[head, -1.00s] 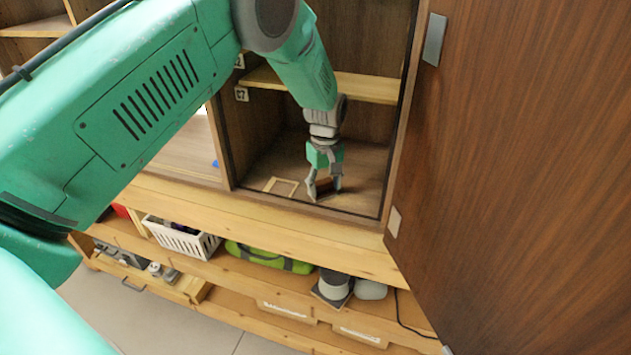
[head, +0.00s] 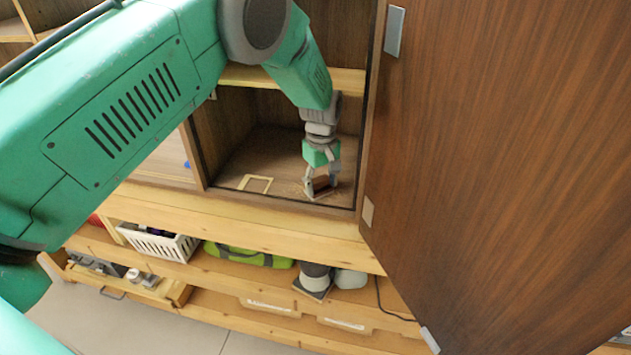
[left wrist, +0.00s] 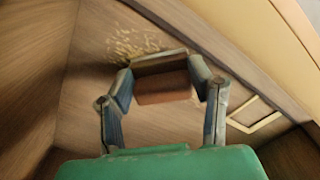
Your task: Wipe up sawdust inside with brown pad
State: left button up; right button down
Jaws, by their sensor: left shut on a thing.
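My left gripper (head: 321,184) reaches down into the lower compartment of the open cabinet (head: 250,160). It is shut on the brown pad (head: 321,183), which is at or just above the compartment floor near the front edge. In the left wrist view the pad (left wrist: 163,87) sits between the two fingers of the gripper (left wrist: 166,85). Pale sawdust (left wrist: 130,42) lies scattered on the floor just beyond the pad. In the head view only faint specks show around the gripper. My right gripper is in neither view.
A pale square frame (head: 255,183) lies on the compartment floor left of the gripper. A shelf (head: 250,77) crosses above. The cabinet door (head: 490,150) stands open on the right. Below are a white basket (head: 158,243) and a green bag (head: 247,255).

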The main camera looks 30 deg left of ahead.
pick_arm(q)
jog(key=shift+w+d, duration=0.15)
jog(key=shift+d, duration=0.45)
jog(key=shift+w+d, duration=0.15)
jog(key=shift+d, duration=0.45)
